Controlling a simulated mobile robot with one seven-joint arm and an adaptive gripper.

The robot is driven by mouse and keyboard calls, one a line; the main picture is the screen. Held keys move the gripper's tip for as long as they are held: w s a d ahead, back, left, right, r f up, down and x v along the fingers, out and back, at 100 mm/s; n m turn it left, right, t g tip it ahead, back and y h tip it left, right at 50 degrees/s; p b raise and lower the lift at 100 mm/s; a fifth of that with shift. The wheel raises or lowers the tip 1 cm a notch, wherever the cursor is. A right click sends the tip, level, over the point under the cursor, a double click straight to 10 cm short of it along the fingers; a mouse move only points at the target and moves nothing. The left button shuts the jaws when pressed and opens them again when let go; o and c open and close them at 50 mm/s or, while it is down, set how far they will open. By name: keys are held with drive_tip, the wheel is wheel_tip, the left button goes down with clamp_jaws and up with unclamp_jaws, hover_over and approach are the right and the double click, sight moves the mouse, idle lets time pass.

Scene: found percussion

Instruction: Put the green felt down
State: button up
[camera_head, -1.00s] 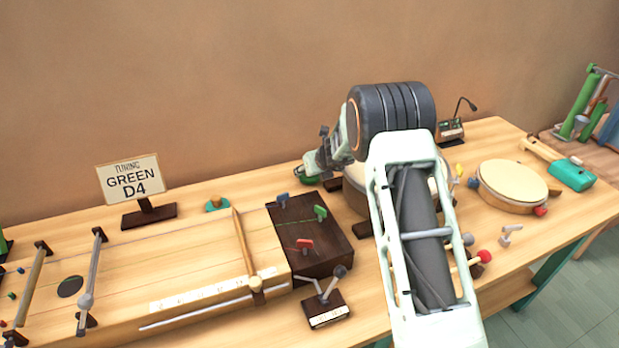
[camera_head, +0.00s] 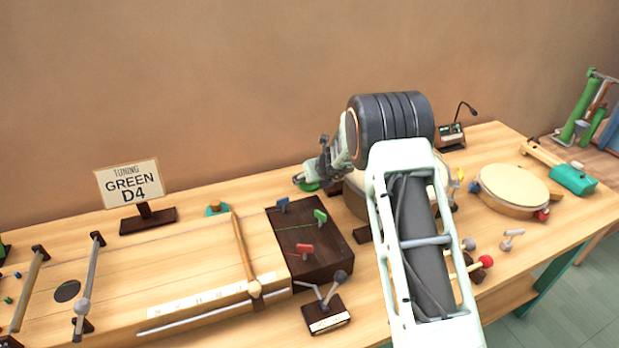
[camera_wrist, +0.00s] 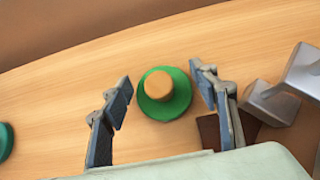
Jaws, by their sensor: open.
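The green felt is a round green disc (camera_wrist: 181,104) with a tan wooden knob on top. In the wrist view it lies flat on the wooden table between my gripper's (camera_wrist: 160,92) two fingers. The fingers are open and stand apart from the disc on both sides. In the head view my gripper (camera_head: 303,183) is low over the table behind the dark tuning block, and only a green edge of the felt (camera_head: 310,187) shows beneath it.
A teal disc with a knob (camera_head: 216,208) lies left of the dark peg block (camera_head: 310,240). A drum (camera_head: 512,188) and a teal mallet (camera_head: 572,178) are at the right. A sign reading GREEN D4 (camera_head: 129,184) stands at the left. Grey metal parts (camera_wrist: 275,100) sit close right of my gripper.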

drive_tip(key=v, duration=1.2)
